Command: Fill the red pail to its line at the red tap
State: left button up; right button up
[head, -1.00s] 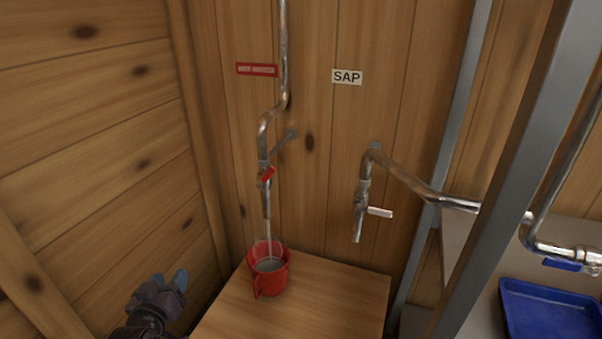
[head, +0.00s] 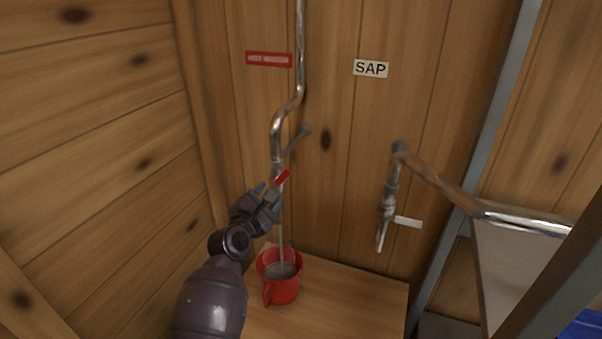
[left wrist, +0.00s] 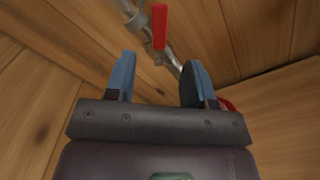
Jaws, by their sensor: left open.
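The red pail (head: 281,289) stands upright on the wooden stand under the tap with the red lever. A stream runs from the spout into it, and greyish liquid (head: 280,271) shows inside. Its fill line cannot be made out. The red lever (head: 283,178) of the tap sits just above and beside my left gripper (head: 269,190). In the left wrist view the fingers of my left gripper (left wrist: 158,82) are apart with nothing between them, and the red lever (left wrist: 160,27) is beyond the tips. A little of the pail's rim (left wrist: 227,104) shows behind the right finger. My right gripper is not in view.
The SAP tap (head: 386,208) with a white lever hangs to the right, under the SAP sign (head: 371,68). A red sign (head: 268,59) is on the wall above the red tap. A grey metal post stands at the right. The wooden stand (head: 350,301) is clear right of the pail.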

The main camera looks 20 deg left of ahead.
aim_at(284, 176)
pick_arm(q)
jog(key=w, duration=0.3)
jog(key=w+n+b, duration=0.1)
jog(key=w, duration=0.2)
jog(key=w+n, duration=0.1)
jog(key=w, duration=0.2)
jog(key=shift+w+a+b, duration=0.3)
jog(key=shift+w+b, duration=0.05)
jog(key=shift+w, duration=0.35)
jog(key=c, duration=0.8)
grip_shut()
